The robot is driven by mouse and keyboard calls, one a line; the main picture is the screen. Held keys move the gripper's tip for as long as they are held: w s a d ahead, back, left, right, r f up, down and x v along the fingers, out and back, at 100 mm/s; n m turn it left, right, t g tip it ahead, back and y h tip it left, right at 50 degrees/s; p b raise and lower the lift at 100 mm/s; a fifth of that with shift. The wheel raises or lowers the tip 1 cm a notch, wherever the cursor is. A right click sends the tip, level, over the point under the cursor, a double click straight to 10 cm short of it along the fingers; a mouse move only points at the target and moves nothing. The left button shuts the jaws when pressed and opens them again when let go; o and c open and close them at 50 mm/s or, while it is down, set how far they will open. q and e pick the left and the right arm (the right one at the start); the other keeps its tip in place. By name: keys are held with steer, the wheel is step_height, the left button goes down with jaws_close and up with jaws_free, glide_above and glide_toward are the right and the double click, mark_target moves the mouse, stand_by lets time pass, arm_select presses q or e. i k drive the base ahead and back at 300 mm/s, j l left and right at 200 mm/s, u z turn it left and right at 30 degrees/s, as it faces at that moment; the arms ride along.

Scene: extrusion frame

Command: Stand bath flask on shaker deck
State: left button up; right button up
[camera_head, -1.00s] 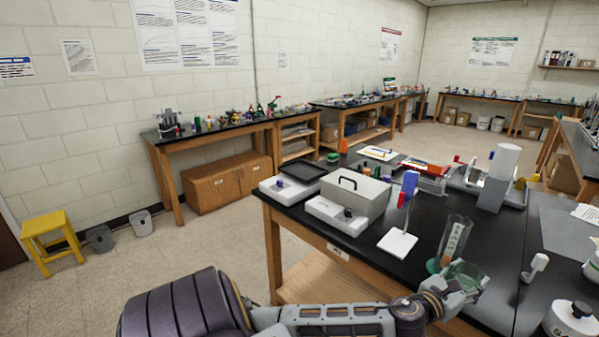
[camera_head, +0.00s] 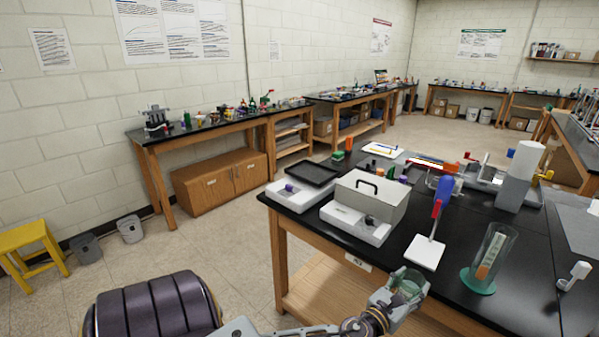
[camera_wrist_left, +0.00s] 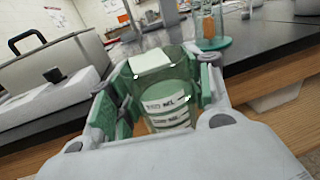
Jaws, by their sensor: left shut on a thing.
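My left gripper (camera_head: 392,297) is shut on the bath flask (camera_head: 408,284), a clear greenish vessel, just off the front edge of the black bench. In the left wrist view the flask (camera_wrist_left: 168,103) sits between the green finger pads, with white label bands on its side. The shaker, a white base with a dark flat deck (camera_head: 306,173), stands at the bench's left end and looks empty on top. It lies up and left of the gripper in the head view, well apart from it. My right gripper is not in view.
A grey lidded water bath (camera_head: 368,202) with a black handle stands between gripper and shaker. A stand with a white plate (camera_head: 425,252) and blue-red upright is nearby. A tall cylinder (camera_head: 489,262) on a green foot stands to the right. The bench edge (camera_head: 455,302) is close.

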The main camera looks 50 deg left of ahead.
mark_target(312, 173)
steer(key=j+u, duration=0.3)
steer(key=j, duration=1.3)
